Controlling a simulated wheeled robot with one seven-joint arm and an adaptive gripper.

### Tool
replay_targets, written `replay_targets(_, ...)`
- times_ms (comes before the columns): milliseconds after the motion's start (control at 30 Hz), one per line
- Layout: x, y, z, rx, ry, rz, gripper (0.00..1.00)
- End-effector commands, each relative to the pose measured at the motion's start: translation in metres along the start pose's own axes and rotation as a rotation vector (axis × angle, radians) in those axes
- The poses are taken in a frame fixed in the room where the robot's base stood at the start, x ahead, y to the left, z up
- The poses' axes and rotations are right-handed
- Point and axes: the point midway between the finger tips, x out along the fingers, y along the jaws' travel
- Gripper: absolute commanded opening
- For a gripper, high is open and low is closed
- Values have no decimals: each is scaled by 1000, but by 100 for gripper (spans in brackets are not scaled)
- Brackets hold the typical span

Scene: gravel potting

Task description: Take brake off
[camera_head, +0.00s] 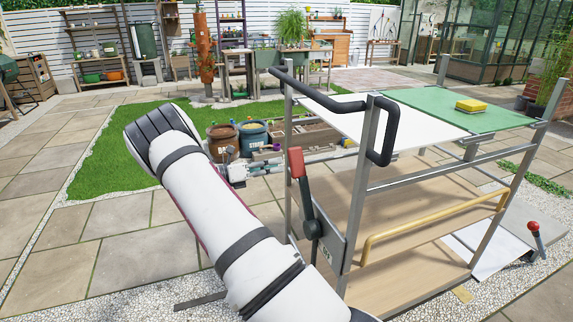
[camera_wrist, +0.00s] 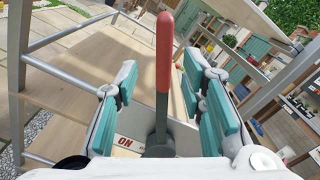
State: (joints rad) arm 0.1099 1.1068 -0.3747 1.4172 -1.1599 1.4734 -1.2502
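The brake lever, with a red grip (camera_head: 297,163) and a dark lower arm, is mounted on a plate (camera_head: 330,248) at the near left post of the cart (camera_head: 363,185). It stands nearly upright, tilted slightly left in the head view. In the wrist view the red grip (camera_wrist: 164,50) rises between the teal finger pads of my gripper (camera_wrist: 159,85). The pads stand apart on either side of the lever, with visible gaps, so my gripper is open. The plate below shows "ON" (camera_wrist: 125,143). In the head view my gripper (camera_head: 237,172) is left of the lever, partly hidden by my arm.
A black push handle (camera_head: 383,130) juts from the cart's top near the lever. A yellow rail (camera_head: 430,228) runs along its side. A yellow block (camera_head: 471,105) lies on the green top. Another red-knobbed lever (camera_head: 533,227) stands at right. Pots (camera_head: 222,140) stand behind my gripper.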

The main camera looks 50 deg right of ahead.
Motion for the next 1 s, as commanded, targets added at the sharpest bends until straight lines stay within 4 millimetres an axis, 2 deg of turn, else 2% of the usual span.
replay_targets(100, -23, 1, 0, 0, -1, 3, 37)
replay_targets(333, -47, 1, 0, -1, 0, 2, 37)
replay_targets(1000, -50, 0, 0, 0, 2, 1, 37)
